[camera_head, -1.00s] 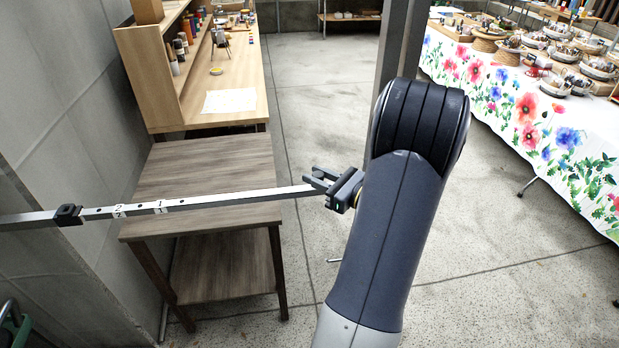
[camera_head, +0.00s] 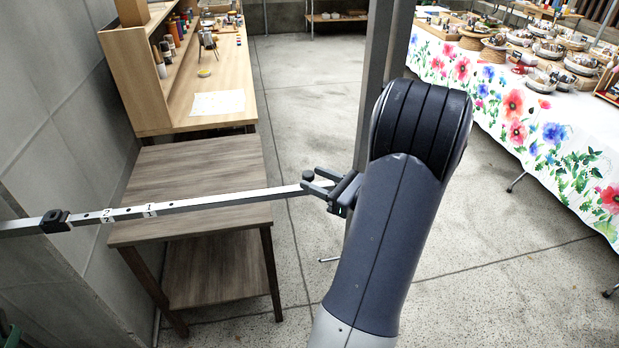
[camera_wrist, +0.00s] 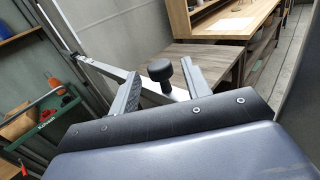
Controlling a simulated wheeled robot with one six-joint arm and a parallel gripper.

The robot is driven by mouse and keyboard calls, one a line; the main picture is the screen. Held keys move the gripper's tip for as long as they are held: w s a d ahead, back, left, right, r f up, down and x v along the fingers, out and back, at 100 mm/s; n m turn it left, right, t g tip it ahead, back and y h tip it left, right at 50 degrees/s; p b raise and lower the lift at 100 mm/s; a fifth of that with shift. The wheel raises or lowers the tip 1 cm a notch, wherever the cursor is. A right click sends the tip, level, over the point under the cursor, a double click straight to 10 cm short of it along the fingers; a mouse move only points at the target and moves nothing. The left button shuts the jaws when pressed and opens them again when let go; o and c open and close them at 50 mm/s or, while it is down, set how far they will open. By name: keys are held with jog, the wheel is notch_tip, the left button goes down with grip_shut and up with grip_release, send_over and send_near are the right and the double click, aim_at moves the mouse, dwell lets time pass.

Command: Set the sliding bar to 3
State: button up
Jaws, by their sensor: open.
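The sliding bar (camera_head: 215,201) is a long pale metal strip with number marks 2 and 1 and small holes. It crosses the head view from the left and shows in the wrist view (camera_wrist: 108,69). A black collar (camera_head: 55,221) sits around it at left, just left of the 2 mark. A round black knob (camera_head: 308,176) stands up near the bar's right end. My gripper (camera_head: 312,181) is open at that end. In the wrist view the knob (camera_wrist: 160,70) shows between its two fingers, apart from both. The bar's far left end is out of frame in the head view.
A brown wooden table (camera_head: 190,165) with a lower shelf stands beyond and below the bar. A grey post (camera_head: 380,90) rises behind my arm. A wall (camera_head: 60,80) closes the left. A flowered-cloth table (camera_head: 520,110) stands right. Open floor (camera_head: 300,100) lies between.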

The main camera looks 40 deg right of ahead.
jog(key=b+v, duration=0.1)
jog(key=v, duration=0.7)
jog(key=shift+c, duration=0.5)
